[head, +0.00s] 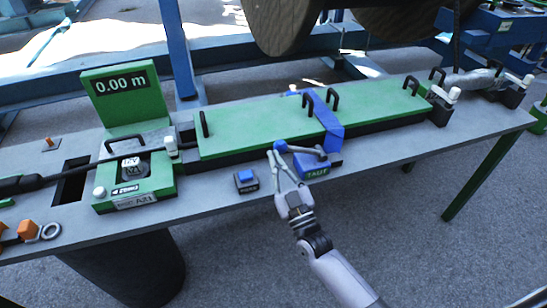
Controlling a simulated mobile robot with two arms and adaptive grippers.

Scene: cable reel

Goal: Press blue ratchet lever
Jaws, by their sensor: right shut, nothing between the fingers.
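The blue ratchet lever (300,148) is a short bar with a round blue knob at its left end. It sits on a blue ratchet block (318,167) with a green "TAUT" label, at the front edge of the long green board. My right gripper (273,157) is shut and empty, with its fingertips close beside the knob, at its left and slightly below. I cannot tell whether they touch. My left gripper is not in view.
A small blue button box (246,180) stands left of my right gripper. A green counter unit (118,94) reading "0.00 m" stands further left. Black handles rise from the green board (250,130). A large wooden reel (285,22) hangs behind. The grey table's (400,148) front right is clear.

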